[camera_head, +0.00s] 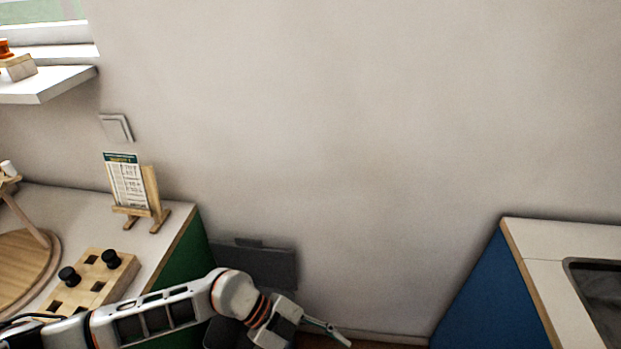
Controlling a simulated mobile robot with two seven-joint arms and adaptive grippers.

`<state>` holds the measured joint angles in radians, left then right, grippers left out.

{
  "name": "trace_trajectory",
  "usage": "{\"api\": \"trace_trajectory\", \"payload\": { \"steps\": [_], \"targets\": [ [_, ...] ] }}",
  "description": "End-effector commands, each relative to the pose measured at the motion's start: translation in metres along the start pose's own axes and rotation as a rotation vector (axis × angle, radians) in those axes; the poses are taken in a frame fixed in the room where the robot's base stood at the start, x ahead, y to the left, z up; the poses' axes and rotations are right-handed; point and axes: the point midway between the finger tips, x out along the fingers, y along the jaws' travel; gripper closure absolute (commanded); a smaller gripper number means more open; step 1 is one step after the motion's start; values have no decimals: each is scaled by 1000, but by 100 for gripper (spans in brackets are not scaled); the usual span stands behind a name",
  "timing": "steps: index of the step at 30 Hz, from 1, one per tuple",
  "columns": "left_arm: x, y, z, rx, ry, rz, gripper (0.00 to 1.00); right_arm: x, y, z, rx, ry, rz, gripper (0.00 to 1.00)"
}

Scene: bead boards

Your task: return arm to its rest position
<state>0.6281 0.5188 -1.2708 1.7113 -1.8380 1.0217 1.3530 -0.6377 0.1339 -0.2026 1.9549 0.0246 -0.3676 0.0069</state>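My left arm comes in from the lower left and reaches across the front of the left counter. My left gripper (328,332) is at the bottom middle, past the counter's right edge, over the gap between the two counters. It shows as a thin, light finger shape seen edge-on, so I cannot tell whether it is open or holds anything. My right arm and gripper are not in view. A wooden board (91,286) with square holes and two black pegs (111,259) (69,276) lies on the left counter, just behind my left arm.
The left counter (171,214) has a green side and carries a card on a wooden stand (149,196) and a round wooden board (22,262). A shelf (50,83) hangs above. A blue-sided counter (547,285) with a sink (604,290) stands right. The space above the gap is clear.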

Motion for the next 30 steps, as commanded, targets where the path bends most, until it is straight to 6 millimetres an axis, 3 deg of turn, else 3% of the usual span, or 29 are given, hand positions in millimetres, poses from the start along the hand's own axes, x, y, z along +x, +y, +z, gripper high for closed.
{"api": "trace_trajectory", "payload": {
  "steps": [1,3,6,8,11,15,19,24,27,30],
  "targets": [
    [14,-8,-27,3,108,-79,53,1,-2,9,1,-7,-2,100],
    [17,-28,-59,8,232,-213,53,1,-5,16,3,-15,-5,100],
    [8,-59,-89,-16,364,-427,53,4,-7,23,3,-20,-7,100],
    [-4,-76,-95,-49,416,-561,53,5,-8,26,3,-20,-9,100],
    [-29,-98,-86,-129,451,-785,53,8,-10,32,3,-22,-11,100],
    [-68,-107,-36,-298,401,-1072,53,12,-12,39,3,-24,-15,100],
    [-93,-81,36,-502,264,-1272,53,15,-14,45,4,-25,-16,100],
    [-105,-7,126,-772,32,-1391,53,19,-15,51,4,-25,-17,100],
    [-103,47,165,-911,-98,-1399,53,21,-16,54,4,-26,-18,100],
    [-98,96,191,-1023,-203,-1381,53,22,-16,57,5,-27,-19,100]
  ]
}}
